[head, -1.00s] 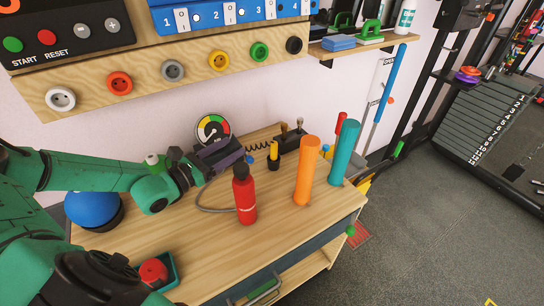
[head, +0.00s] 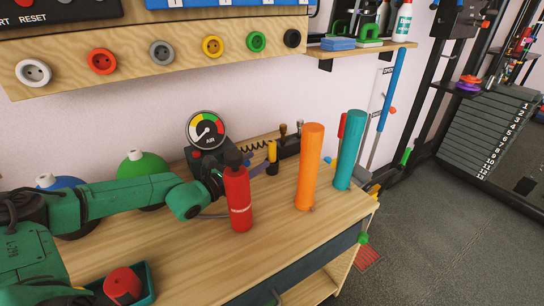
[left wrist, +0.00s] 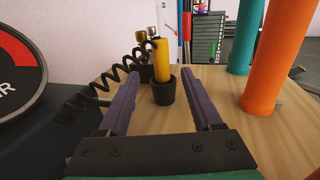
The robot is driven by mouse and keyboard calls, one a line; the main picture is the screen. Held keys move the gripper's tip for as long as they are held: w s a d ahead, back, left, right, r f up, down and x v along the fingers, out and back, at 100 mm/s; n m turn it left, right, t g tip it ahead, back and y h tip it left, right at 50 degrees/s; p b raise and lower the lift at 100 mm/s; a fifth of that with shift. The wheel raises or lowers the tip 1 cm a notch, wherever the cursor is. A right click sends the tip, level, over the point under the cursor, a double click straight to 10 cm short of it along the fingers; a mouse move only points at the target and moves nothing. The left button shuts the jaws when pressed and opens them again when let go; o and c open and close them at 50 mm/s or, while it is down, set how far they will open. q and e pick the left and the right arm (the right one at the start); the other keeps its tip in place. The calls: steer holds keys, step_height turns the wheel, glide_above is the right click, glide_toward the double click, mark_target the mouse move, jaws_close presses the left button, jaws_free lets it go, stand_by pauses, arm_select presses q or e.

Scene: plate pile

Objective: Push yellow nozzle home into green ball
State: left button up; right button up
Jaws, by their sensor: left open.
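The yellow nozzle (head: 271,151) stands upright in a black holder on the bench, with a black coiled hose beside it. It also shows in the left wrist view (left wrist: 162,60), centred between the purple fingers or just beyond their tips; the exact depth is hard to tell. My left gripper (head: 258,167) is open and empty, low behind the red bottle, pointing at the nozzle. The green ball (head: 150,165) with a white top sits at the back left, partly hidden by my left arm. My right gripper is not in view.
A red bottle (head: 239,205) stands in front of my left gripper. An air gauge (head: 205,130) stands behind it. Orange (head: 310,165) and teal (head: 348,150) cylinders stand to the right. A blue ball (head: 62,183) is behind my arm. The front bench top is mostly clear.

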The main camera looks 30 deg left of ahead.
mark_target(269, 151)
arm_select(q)
steer(key=x, duration=0.2)
steer(key=r+x, duration=0.1)
steer(key=x, duration=0.1)
steer(key=shift+w+d, duration=0.2)
steer(key=shift+w, duration=0.05)
steer(key=shift+w+f, duration=0.15)
steer(key=shift+w, duration=0.25)
jaws_close()
